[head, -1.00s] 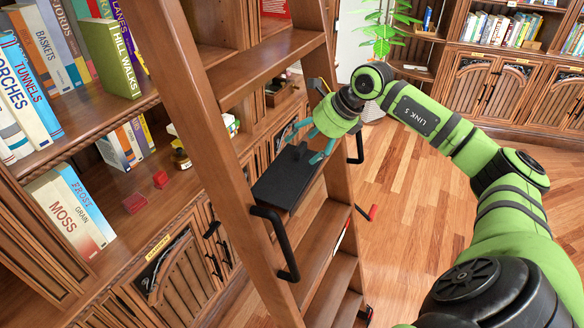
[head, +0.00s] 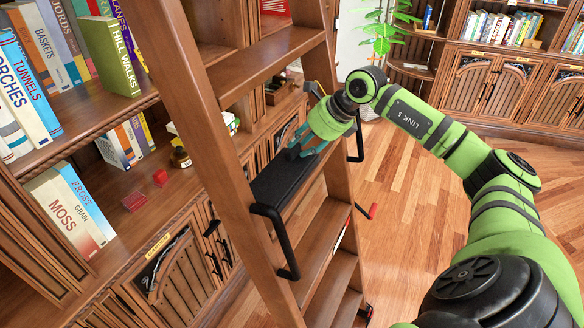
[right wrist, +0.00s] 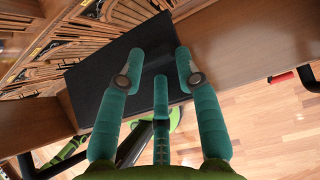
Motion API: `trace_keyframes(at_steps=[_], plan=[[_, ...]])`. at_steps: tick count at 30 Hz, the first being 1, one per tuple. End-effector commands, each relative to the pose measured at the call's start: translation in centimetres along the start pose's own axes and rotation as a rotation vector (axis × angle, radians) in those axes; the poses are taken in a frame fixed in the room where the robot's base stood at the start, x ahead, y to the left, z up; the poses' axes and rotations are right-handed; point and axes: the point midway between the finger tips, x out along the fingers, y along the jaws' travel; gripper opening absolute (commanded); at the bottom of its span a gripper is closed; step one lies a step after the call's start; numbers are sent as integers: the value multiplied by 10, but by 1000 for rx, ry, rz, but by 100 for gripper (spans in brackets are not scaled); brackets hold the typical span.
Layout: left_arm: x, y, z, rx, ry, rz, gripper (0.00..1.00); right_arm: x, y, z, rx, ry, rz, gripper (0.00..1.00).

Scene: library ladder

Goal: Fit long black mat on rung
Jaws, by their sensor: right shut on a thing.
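The long black mat (head: 277,186) lies along a wooden rung of the ladder (head: 205,110). It also shows in the right wrist view (right wrist: 97,95), with bare rung wood (right wrist: 245,48) to the right of it. My right gripper (head: 303,150) has its teal fingers down at the far end of the mat, shut on its raised black grip. The fingers mostly hide the grip. In the right wrist view the gripper (right wrist: 160,78) has its fingertips close over the mat. I cannot tell exactly how the mat's underside meets the rung. My left gripper is not in view.
Black handles (head: 277,238) stick out from the ladder's side rails near the mat. Open wooden floor (head: 400,215) lies to the right.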

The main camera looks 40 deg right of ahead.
Motion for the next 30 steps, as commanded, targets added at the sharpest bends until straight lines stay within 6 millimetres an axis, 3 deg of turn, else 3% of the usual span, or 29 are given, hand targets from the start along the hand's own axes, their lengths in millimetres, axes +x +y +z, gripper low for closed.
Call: trace_keyframes(at_steps=[30], plan=[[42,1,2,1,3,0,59,-41,0,-24,0,6,2,0]])
